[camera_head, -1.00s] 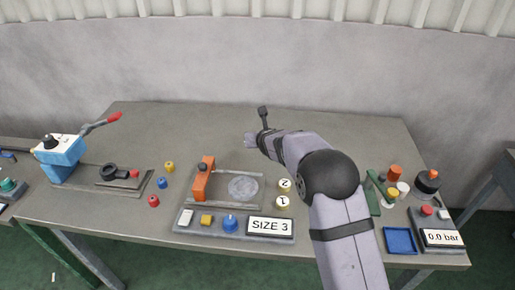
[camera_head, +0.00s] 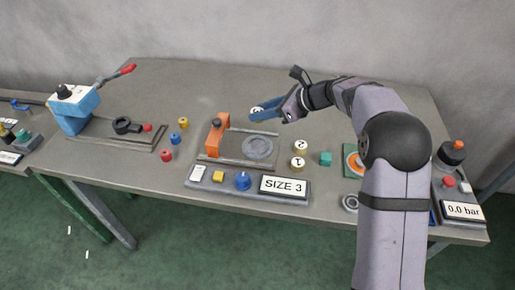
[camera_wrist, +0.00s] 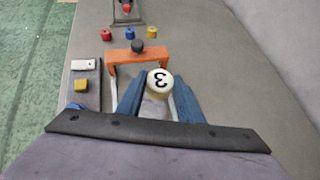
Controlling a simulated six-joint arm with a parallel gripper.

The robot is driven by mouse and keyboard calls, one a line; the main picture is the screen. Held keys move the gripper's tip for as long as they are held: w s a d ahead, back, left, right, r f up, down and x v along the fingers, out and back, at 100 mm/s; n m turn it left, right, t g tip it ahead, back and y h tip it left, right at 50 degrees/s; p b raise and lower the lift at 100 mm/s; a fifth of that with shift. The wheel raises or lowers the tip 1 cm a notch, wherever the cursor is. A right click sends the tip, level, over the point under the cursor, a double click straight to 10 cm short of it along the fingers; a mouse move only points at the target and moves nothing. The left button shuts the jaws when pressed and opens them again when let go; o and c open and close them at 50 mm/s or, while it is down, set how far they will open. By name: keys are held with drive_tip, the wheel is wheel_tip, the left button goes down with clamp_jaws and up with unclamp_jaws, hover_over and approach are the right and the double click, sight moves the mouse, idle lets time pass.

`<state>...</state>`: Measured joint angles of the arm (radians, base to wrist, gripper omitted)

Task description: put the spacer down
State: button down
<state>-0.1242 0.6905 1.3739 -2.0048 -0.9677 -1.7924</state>
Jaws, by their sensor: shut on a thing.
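The spacer marked 3 (camera_wrist: 159,80) is a pale cylinder held between the two blue fingers of my gripper (camera_wrist: 157,98). In the head view, my gripper (camera_head: 262,110) points left, with the spacer (camera_head: 257,109) at its fingertips. It appears raised behind the fixture plate (camera_head: 235,162), which has an orange bridge (camera_head: 216,136) and a round grey seat (camera_head: 258,147). The wrist view shows the orange bridge (camera_wrist: 138,58) just beyond the spacer. The spacer's underside and its height above the table are hidden.
Two spacers marked 2 (camera_head: 300,146) and 1 (camera_head: 298,162) stand right of the fixture, near a teal block (camera_head: 325,158). A panel reads SIZE 3 (camera_head: 284,187) in front. Small coloured pegs (camera_head: 180,138) stand left. The table behind is clear.

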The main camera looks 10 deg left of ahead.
drive_tip(key=shift+n+g, duration=0.5)
drive_tip(key=shift+n, duration=0.1)
drive_tip(key=shift+s+d+f+p, duration=0.1)
drive_tip(key=shift+s+f+p, duration=0.25)
drive_tip(key=shift+f, duration=1.2)
drive_tip(key=shift+s+f+p, duration=0.25)
drive_tip(key=shift+f+p, duration=0.05)
drive_tip(key=shift+f, duration=1.3)
drive_tip(key=shift+s+d+f+p, duration=0.1)
drive_tip(key=shift+s+f+p, duration=0.25)
drive_tip(key=shift+f, duration=1.2)
drive_tip(key=shift+f, duration=0.15)
drive_tip(key=c, duration=1.2)
unclamp_jaws()
